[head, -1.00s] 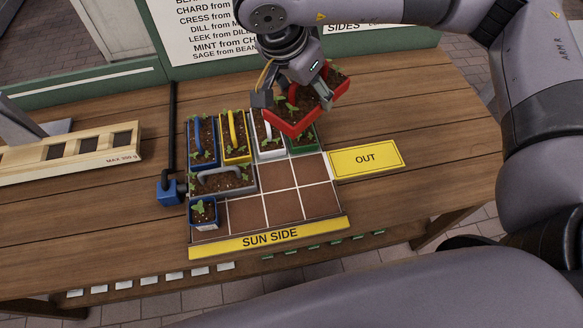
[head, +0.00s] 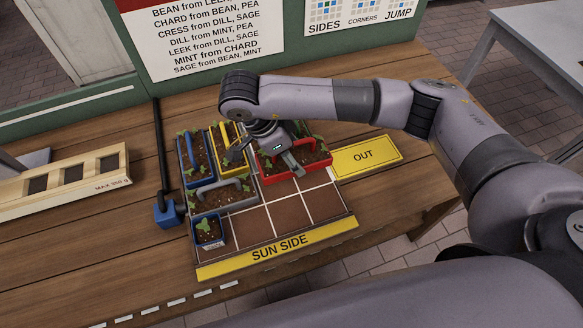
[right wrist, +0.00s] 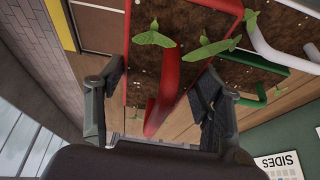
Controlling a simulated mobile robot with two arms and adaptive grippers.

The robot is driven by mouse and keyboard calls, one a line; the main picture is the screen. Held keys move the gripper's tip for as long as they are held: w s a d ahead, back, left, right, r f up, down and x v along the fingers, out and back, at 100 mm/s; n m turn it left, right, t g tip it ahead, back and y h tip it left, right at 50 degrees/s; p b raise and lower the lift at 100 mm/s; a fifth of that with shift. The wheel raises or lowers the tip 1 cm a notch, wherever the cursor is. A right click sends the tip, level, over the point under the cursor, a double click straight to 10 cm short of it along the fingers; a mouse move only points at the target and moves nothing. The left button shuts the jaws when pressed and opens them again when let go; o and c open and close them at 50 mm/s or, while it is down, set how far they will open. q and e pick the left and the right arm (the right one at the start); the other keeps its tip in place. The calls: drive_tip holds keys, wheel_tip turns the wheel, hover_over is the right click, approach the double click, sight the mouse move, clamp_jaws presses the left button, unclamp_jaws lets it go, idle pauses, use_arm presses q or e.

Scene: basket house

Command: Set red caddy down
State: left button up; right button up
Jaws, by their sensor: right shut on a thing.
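The red caddy (head: 276,178), an open box of soil with seedlings, is over the back right part of the brown grid tray (head: 286,211). My right gripper (head: 267,161) is above it, with its fingers on either side of the red handle. In the right wrist view the red caddy (right wrist: 170,85) hangs between my right fingers (right wrist: 160,108). The caddy looks roughly level and covers most of the white and green caddies behind it. I cannot tell whether its base touches anything. My left gripper is out of view.
Blue (head: 184,166), yellow (head: 219,140) and grey (head: 199,203) caddies and a small blue pot (head: 209,243) fill the tray's left side. The front right cells are bare. A yellow OUT plate (head: 366,156) lies to the right. A wooden rack (head: 60,190) stands left.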

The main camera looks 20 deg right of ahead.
wheel_tip(320, 180, down, 2)
drive_tip(key=shift+f, duration=0.25)
wheel_tip(320, 180, down, 4)
drive_tip(key=shift+p, duration=0.55)
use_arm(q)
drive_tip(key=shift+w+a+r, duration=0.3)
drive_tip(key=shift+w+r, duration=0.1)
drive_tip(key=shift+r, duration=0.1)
use_arm(e)
drive_tip(key=shift+f, duration=0.1)
drive_tip(key=shift+f, duration=0.1)
drive_tip(key=o, duration=1.1)
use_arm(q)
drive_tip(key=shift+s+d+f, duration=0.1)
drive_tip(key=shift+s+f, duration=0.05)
